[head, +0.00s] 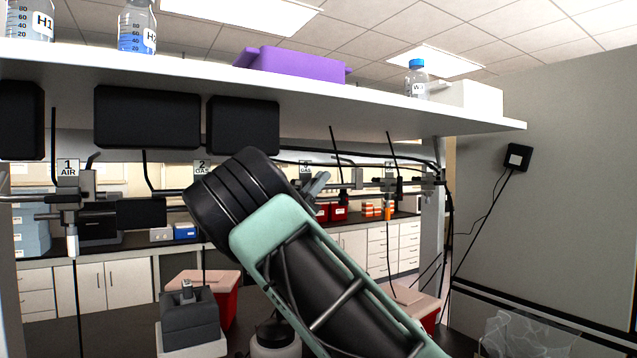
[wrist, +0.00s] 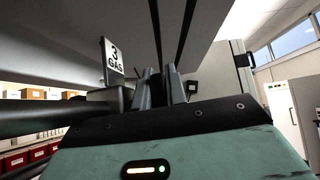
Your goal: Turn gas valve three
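The gas valve three label (wrist: 113,62), reading "3 GAS", stands just left of my gripper in the wrist view. In the head view this label (head: 305,168) shows only in part above my arm. A dark valve body and thick horizontal pipe (wrist: 50,115) lie below the label in the wrist view. My gripper's fingers (wrist: 160,88) point up and away, close beside the valve. What lies between the fingertips, and whether they touch the valve handle, I cannot tell. In the head view my arm crosses the middle and hides most of the valve three area.
The white shelf (head: 400,118) runs above the valves, with a purple tray (head: 292,64) and bottles on it. The valve labelled "1 AIR" (head: 68,168) hangs at left and the label "2 GAS" (head: 202,167) nearer the middle. Red-sided bins (head: 222,300) stand below. Cables hang at right.

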